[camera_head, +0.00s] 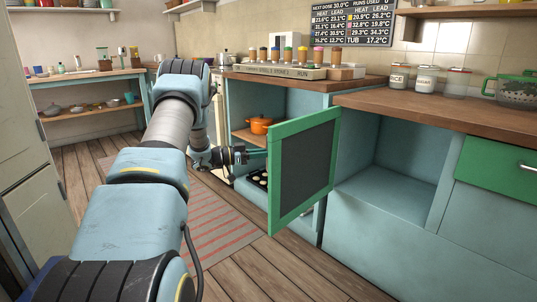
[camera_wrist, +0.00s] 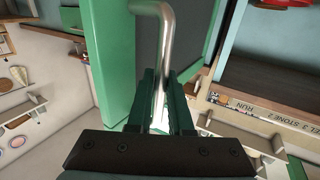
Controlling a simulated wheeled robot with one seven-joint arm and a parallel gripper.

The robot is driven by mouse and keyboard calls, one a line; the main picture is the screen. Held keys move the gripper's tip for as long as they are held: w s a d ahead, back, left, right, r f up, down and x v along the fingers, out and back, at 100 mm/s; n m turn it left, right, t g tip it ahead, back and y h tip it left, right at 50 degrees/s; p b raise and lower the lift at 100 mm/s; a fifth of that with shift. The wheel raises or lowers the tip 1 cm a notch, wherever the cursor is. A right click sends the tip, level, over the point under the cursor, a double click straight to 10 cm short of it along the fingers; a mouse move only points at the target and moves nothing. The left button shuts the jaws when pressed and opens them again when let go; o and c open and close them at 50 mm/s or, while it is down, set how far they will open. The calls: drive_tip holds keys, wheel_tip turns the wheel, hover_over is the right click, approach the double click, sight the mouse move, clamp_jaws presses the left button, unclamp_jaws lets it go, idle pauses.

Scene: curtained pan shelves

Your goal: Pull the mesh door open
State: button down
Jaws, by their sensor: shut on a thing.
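The mesh door (camera_head: 303,169) has a green frame and a dark mesh panel. It stands swung out from the blue cabinet, partly open. In the wrist view the green door frame (camera_wrist: 105,60) fills the upper left, with the dark mesh beside it. A bent metal handle (camera_wrist: 166,45) runs down between my gripper's fingers (camera_wrist: 167,100), which are shut on it. In the head view my gripper (camera_head: 258,153) reaches to the door's left edge; its fingertips and the handle are hard to make out there.
Inside the cabinet, an orange pot (camera_head: 260,125) sits on a shelf and a dark muffin tray (camera_head: 258,180) lies lower. An open, empty blue compartment (camera_head: 385,190) is on the right. A wooden counter (camera_head: 450,112) runs above. A striped rug (camera_head: 215,225) covers the floor left of the door.

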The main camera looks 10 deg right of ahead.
drive_tip(key=c, duration=1)
unclamp_jaws()
drive_tip(key=s+a, duration=0.1)
drive_tip(key=a, duration=0.9)
drive_tip(key=shift+a+b, duration=0.3)
